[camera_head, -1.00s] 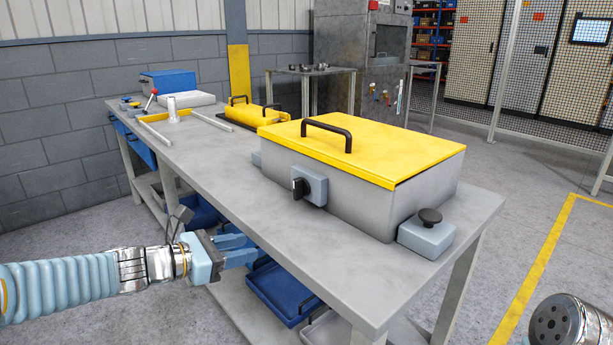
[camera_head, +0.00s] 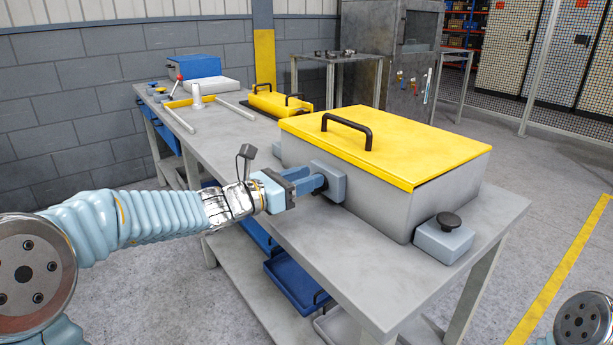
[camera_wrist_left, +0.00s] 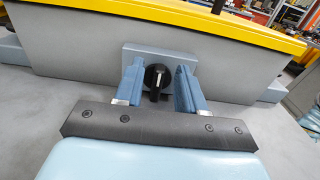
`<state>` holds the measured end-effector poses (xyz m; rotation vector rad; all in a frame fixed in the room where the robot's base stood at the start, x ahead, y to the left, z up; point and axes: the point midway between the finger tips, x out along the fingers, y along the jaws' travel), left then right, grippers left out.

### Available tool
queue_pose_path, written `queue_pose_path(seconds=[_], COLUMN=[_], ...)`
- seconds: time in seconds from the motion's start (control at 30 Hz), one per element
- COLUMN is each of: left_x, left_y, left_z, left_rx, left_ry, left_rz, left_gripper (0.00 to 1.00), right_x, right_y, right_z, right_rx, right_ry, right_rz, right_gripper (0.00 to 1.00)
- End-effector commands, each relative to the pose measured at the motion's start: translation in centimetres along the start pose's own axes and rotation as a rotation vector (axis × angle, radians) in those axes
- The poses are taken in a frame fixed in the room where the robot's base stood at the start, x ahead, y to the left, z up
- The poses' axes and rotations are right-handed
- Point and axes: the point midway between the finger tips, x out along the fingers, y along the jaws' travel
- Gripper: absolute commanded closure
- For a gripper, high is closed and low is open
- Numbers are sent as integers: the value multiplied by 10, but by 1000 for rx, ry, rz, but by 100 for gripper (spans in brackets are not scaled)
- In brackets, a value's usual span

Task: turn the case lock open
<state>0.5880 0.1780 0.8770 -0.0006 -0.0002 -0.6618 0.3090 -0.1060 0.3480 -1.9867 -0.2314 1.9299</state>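The grey case (camera_head: 388,200) with its yellow lid (camera_head: 390,147) shut stands on the workbench. The case lock, a black knob on a grey-blue block (camera_head: 331,181), is on its front side; in the head view my gripper hides the knob. In the left wrist view the black knob (camera_wrist_left: 157,78) has a white mark that looks close to upright. My left gripper (camera_head: 314,180) is at the lock. In the left wrist view its two blue fingers (camera_wrist_left: 160,88) are apart on either side of the knob, with gaps showing. My right gripper is out of view.
A black-knobbed block (camera_head: 444,237) stands at the case's right front corner. A black handle (camera_head: 347,130) rises from the lid. A yellow lidded item (camera_head: 280,102) lies further back on the grey workbench (camera_head: 350,269). Blue trays (camera_head: 297,282) sit below.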

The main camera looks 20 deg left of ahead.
Motion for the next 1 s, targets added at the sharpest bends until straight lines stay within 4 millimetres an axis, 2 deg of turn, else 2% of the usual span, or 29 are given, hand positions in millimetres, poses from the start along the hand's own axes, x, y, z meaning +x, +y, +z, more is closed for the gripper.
queue_pose_path(seconds=[0.33, 0.6, 1.0], left_x=[6, 5, 5], left_y=[0, 0, -1], left_z=[0, 0, -3], left_rx=[0, 0, 36], left_ry=[0, 0, -1], left_rz=[0, 0, 1], left_gripper=[61, 100, 100], right_x=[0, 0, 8], right_y=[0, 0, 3], right_z=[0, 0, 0], right_rx=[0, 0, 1], right_ry=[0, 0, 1], right_rz=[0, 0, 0], right_gripper=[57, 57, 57])
